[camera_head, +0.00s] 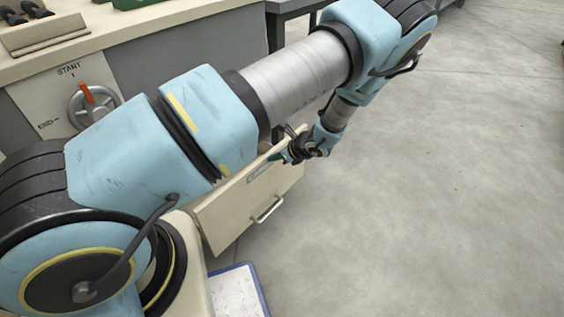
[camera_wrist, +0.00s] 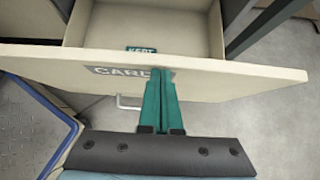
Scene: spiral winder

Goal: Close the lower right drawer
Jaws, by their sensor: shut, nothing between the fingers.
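The drawer (camera_head: 250,202) is pulled out, its cream front facing the lower right in the head view, with a metal handle (camera_head: 267,209) low on it. A small green label is inside. My gripper (camera_head: 290,154) is at the drawer front's upper edge. In the wrist view its green fingers (camera_wrist: 160,75) are together and empty, with tips over the label. Whether they touch it I cannot tell.
A panel with a START dial (camera_head: 88,100) and red lever is at the left. A blue-edged mat or plate (camera_head: 238,290) lies on the floor below the drawer; it also shows in the wrist view (camera_wrist: 25,125). The concrete floor at right is clear.

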